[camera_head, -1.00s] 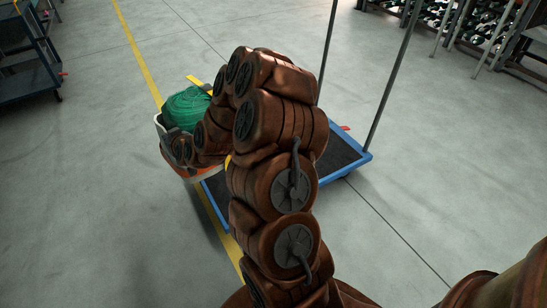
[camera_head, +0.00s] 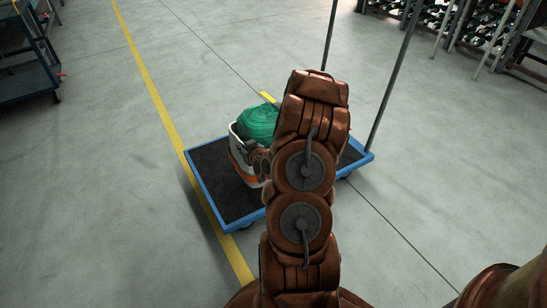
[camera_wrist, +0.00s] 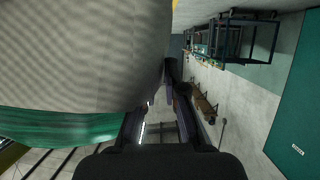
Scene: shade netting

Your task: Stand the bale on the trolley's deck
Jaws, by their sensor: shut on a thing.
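My gripper (camera_head: 257,161) is shut on the bale's near right side, partly hidden by my arm. In the wrist view the bale's pale woven side (camera_wrist: 80,50) fills the upper left, beside my gripper's fingers (camera_wrist: 160,112).
The trolley's upright posts (camera_head: 392,80) rise at its right end. A dark shelf cart (camera_head: 28,75) stands at the far left, and racks (camera_head: 440,20) stand at the back right. The floor left of the trolley is clear, with a yellow line (camera_head: 150,80).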

